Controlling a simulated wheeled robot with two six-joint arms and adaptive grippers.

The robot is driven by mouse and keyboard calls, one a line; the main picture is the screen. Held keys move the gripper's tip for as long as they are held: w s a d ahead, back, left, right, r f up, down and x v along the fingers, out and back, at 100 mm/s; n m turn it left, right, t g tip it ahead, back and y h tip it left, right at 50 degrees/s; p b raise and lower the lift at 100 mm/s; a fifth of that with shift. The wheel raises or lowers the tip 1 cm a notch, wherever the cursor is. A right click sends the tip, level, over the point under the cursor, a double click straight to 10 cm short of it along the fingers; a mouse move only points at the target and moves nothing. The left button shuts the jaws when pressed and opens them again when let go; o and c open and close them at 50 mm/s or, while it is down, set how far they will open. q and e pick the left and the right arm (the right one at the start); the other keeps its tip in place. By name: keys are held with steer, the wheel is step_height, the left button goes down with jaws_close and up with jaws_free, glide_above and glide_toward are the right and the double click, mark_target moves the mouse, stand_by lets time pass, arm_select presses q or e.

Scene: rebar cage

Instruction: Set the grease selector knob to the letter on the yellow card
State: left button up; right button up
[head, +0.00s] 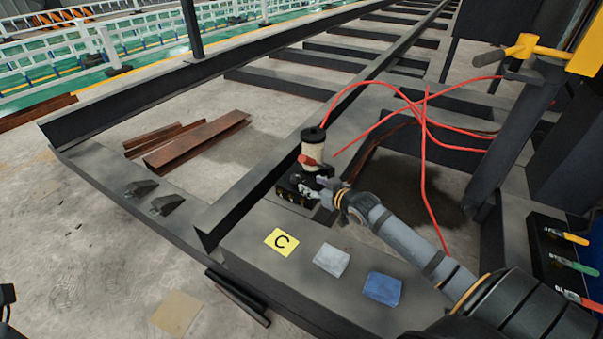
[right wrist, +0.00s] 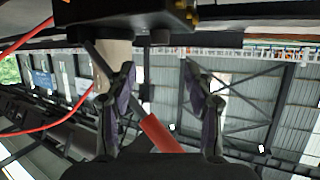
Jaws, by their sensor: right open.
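The yellow card (head: 281,241) lies flat on the dark steel beam and bears a black letter C. Behind it stands the grease unit, with a black box base (head: 291,190) and a pale cylinder (head: 313,152) with a black cap. The box also shows at the top of the right wrist view (right wrist: 135,17). My right gripper (head: 322,189) is at the box's right side, its fingers open (right wrist: 160,72). I cannot make out the selector knob or its setting; the gripper covers part of the box. A dark part at the left edge may be my left gripper (head: 6,297).
Red hoses (head: 424,150) run behind my right arm. Rusty steel bars (head: 196,140) lie at left. Coloured-handled valves (head: 575,266) are at the right edge.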

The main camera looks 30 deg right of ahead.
mark_target(296, 177)
steer(key=b+x, duration=0.2)
steer(key=x, duration=0.1)
steer(key=b+x, duration=0.2)
steer(key=x, duration=0.1)
steer(key=b+x, duration=0.2)
steer(key=x, duration=0.1)
steer(key=shift+w+f, duration=0.1)
steer(key=shift+f, duration=0.3)
steer(key=shift+w+b, duration=0.3)
steer(key=shift+w, duration=0.1)
